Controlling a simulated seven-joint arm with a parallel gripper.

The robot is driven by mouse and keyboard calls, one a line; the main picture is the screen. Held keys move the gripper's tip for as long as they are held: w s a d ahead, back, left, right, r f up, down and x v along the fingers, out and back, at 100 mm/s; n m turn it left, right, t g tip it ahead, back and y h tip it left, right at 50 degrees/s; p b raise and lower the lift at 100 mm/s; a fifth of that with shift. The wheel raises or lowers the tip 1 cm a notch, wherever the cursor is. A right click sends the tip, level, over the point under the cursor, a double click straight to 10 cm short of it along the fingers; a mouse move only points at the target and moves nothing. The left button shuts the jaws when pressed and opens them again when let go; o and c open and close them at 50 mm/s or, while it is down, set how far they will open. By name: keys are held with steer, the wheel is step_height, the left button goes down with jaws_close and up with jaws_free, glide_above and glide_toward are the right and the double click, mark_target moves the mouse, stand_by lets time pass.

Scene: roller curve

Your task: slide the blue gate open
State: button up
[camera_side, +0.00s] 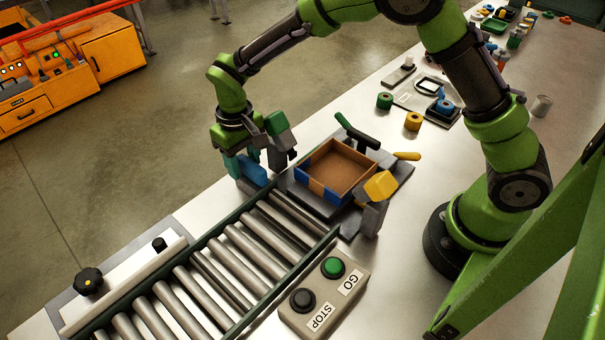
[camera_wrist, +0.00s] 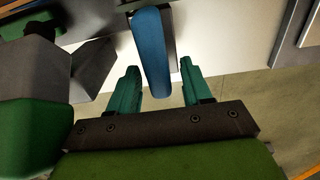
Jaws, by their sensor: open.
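The blue gate (camera_side: 253,173) stands at the far end of the roller conveyor, at its left edge in the side view. In the wrist view the blue gate (camera_wrist: 152,50) is a long rounded bar pointing toward my gripper. My gripper (camera_side: 240,166) is down at the gate in the side view. In the wrist view its teal fingers (camera_wrist: 158,68) are open, one on each side of the gate's near end, with visible gaps. I cannot tell whether either finger touches it. Part of the gate is hidden by my gripper in the side view.
The roller conveyor (camera_side: 213,262) runs toward the lower left. A brown tray (camera_side: 312,190) sits beyond its end, beside a yellow block (camera_side: 381,185) and a dark green handle (camera_side: 356,131). A GO/STOP button box (camera_side: 343,290) stands right of the rollers; a black knob (camera_side: 89,281) is left.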

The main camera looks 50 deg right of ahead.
mark_target(246, 158)
step_height(246, 158, up, 17)
stand_by(0.4)
steer(key=shift+f, duration=0.1)
stand_by(0.4)
steer(key=s+d+r+m+t+y, duration=0.1)
steer(key=s+d+m+t, duration=0.1)
steer(key=s+d, duration=0.5)
steer(key=s+d+r+m+t+y, duration=0.1)
steer(key=s+d+t, duration=0.4)
steer(key=s, duration=0.8)
steer(key=shift+s+d+r+m, duration=0.2)
steer(key=shift+d+r+m, duration=0.35)
steer(key=shift+d, duration=0.45)
